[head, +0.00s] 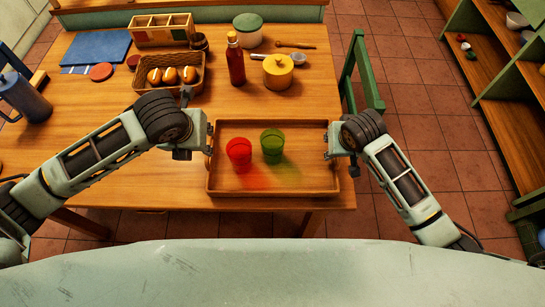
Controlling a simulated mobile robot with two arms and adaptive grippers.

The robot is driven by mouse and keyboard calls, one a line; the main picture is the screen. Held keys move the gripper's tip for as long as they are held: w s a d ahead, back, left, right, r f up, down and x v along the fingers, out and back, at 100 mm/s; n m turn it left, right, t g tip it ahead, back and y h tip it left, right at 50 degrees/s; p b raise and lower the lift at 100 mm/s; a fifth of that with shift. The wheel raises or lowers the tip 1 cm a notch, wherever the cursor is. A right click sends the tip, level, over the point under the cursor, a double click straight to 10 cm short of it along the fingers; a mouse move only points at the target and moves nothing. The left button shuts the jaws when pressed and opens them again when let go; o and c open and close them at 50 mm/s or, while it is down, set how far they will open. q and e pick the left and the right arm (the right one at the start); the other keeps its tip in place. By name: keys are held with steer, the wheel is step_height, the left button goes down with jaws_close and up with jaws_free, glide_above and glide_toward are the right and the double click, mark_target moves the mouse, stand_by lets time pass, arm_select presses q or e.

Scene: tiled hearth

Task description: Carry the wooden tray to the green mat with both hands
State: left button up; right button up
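The wooden tray (230,188) lies near the front right of the wooden table, holding a red cup (239,152) and a green cup (272,143), both upright. My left gripper (207,142) is at the tray's left end, and my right gripper (328,145) is at its right end. Both are at the rim, but their fingers are too small and hidden to tell whether they are shut on it. I cannot tell whether the tray is resting or slightly raised. No green mat shows in this view.
Behind the tray are a bread basket (190,86), a red bottle (235,62) and a yellow pot (278,71). A blue mat (95,47) lies at the back left, near a blue-grey jug (24,98). A green chair (365,75) stands at the table's right edge.

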arm_select(q)
steer(key=shift+s+r, duration=0.25)
steer(key=shift+r, duration=0.3)
arm_select(e)
steer(key=shift+r, duration=0.1)
steer(key=shift+s+r, duration=0.15)
steer(key=shift+r, duration=0.2)
steer(key=v, duration=1.1)
